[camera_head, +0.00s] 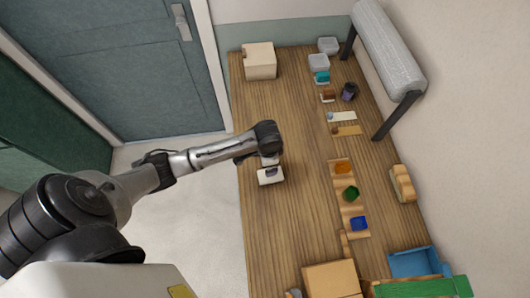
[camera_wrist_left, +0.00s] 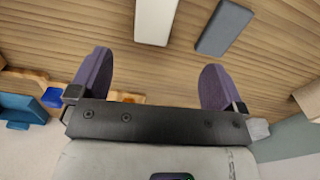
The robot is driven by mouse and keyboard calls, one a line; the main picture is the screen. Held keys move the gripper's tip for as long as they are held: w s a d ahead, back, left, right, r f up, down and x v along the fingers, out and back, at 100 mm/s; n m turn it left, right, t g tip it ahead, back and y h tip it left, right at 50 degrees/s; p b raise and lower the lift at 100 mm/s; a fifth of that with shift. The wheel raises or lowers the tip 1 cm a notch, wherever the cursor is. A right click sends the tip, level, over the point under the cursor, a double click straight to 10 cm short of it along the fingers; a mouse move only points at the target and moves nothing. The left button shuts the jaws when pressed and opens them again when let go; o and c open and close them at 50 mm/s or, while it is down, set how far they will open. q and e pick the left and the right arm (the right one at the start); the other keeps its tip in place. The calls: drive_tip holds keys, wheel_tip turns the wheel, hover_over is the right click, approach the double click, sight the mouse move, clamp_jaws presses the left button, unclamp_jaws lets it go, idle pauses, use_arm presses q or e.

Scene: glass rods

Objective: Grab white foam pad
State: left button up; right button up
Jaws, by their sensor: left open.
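A white foam pad (camera_wrist_left: 156,20) lies on the wooden table at the top of the left wrist view, beyond the gap between my fingertips. A grey pad (camera_wrist_left: 223,27) lies beside it to the right, apart from it. My left gripper (camera_wrist_left: 155,82) is open and empty, its purple fingers spread. In the head view the left gripper (camera_head: 269,160) is over the left part of the table, and a white block (camera_head: 269,180), apparently the foam pad, shows just below it, partly covered. My right gripper is not in view.
Along the table's right side are small containers, an orange, green and blue tray row (camera_head: 349,208), and a roll on a stand (camera_head: 390,50). A beige box (camera_head: 259,61) sits at the far left. Bare wood (camera_head: 290,110) lies around the gripper.

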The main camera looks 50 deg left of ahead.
use_arm(q)
drive_tip(key=f, duration=0.6)
drive_tip(key=shift+s+d+f, duration=0.15)
drive_tip(key=shift+d+f, duration=0.1)
drive_tip(key=shift+f, duration=0.15)
drive_tip(key=shift+s+f+p, duration=0.15)
drive_tip(key=shift+f+p, duration=0.3)
drive_tip(key=shift+f, duration=2.75)
drive_tip(key=shift+c, duration=0.4)
drive_tip(key=c, duration=0.9)
